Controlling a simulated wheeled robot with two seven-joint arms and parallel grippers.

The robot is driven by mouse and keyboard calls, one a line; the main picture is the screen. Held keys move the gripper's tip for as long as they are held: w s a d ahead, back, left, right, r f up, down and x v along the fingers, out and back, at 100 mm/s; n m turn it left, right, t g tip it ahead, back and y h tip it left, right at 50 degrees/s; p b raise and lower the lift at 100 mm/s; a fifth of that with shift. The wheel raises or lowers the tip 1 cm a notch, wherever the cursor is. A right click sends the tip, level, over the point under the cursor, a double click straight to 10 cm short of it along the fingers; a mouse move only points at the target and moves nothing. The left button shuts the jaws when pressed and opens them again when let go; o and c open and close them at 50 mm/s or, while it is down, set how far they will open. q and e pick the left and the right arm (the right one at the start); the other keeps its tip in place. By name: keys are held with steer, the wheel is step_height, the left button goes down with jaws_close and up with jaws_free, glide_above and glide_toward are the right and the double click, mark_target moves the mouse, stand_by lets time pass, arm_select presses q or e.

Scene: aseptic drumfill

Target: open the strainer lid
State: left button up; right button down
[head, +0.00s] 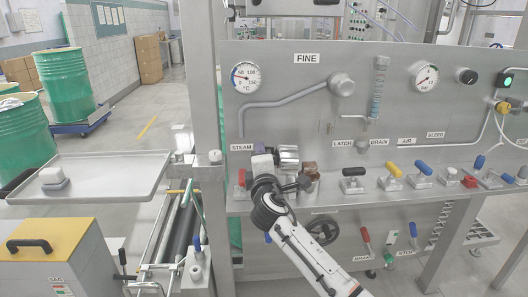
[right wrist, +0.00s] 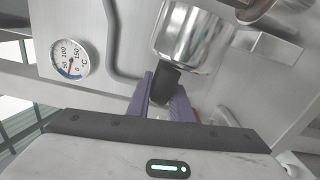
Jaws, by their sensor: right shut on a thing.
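The strainer shows as a shiny silver cylinder (head: 288,157) at the front panel, below the FINE label and right of the STEAM label. In the right wrist view the cylinder (right wrist: 192,38) is close ahead, with a black handle (right wrist: 165,83) at its lower side. My right gripper (head: 261,148) has purple fingers. In the right wrist view its fingers (right wrist: 164,92) are shut around the black handle. My gripper and wrist partly hide the strainer in the head view, and I cannot tell whether its lid stands ajar. My left gripper is not in view.
A row of coloured valve levers (head: 394,168) runs along the ledge to the right. A temperature gauge (head: 246,76) and a bent pipe (head: 290,97) are above. A handwheel (head: 322,227) is below. A steel tray (head: 105,178) stands left of the post (head: 207,110).

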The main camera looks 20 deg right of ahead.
steer(key=shift+w+a+n, duration=0.1)
steer(key=shift+a+n, duration=0.15)
steer(key=shift+n, duration=0.25)
steer(key=c, duration=1.7)
jaws_free()
steer(key=shift+o, duration=0.3)
steer(key=shift+f, duration=0.3)
steer(key=s+a, duration=0.2)
steer(key=s, duration=0.8)
